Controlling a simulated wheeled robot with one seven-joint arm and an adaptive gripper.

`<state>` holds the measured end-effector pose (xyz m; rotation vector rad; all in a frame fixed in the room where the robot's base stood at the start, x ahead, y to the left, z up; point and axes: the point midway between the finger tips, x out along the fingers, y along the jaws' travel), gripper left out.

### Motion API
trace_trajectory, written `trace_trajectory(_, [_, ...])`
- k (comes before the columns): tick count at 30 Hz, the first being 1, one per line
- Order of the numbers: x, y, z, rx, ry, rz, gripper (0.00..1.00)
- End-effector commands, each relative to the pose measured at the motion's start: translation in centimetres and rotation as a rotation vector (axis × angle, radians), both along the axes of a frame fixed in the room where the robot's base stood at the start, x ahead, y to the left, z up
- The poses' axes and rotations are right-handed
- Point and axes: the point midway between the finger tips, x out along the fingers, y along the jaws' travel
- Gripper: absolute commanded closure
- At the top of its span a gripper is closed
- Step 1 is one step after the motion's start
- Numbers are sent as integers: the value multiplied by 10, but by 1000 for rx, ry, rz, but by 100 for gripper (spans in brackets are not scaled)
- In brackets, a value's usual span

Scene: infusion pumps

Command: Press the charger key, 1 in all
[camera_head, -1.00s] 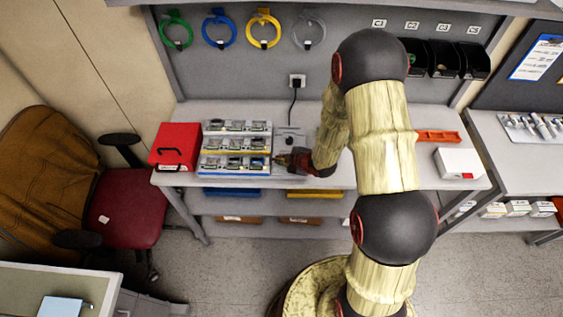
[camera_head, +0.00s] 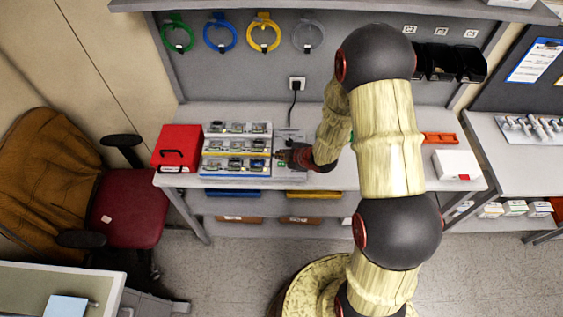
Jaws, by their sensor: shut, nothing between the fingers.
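The charger (camera_head: 287,134) is a flat grey unit on the bench, right of the rack of small devices, with a black cable running up to a wall socket. My gripper (camera_head: 279,155) is shut and empty, with its fingertips pointing left over the front of the charger area, close to the rack's right edge. A small green spot (camera_head: 282,164) shows just below the fingertips. The charger key cannot be made out; my gripper and wrist cover part of the charger. I cannot tell whether the fingertips touch anything.
The tiered rack (camera_head: 237,148) holds several small devices, with a red box (camera_head: 178,147) to its left. An orange tray (camera_head: 440,138) and a white box (camera_head: 457,164) stand to the right. The socket (camera_head: 297,83) is on the back panel.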

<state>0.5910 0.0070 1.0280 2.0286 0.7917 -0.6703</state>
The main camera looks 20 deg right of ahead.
Motion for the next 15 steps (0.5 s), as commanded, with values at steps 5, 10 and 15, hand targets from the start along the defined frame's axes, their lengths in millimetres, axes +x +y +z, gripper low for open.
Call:
trace_trajectory(5, [0,0,19,0,0,0,100])
trace_trajectory(10, [0,0,25,-1,1,0,100])
trace_trajectory(15, [0,0,23,-1,1,0,100])
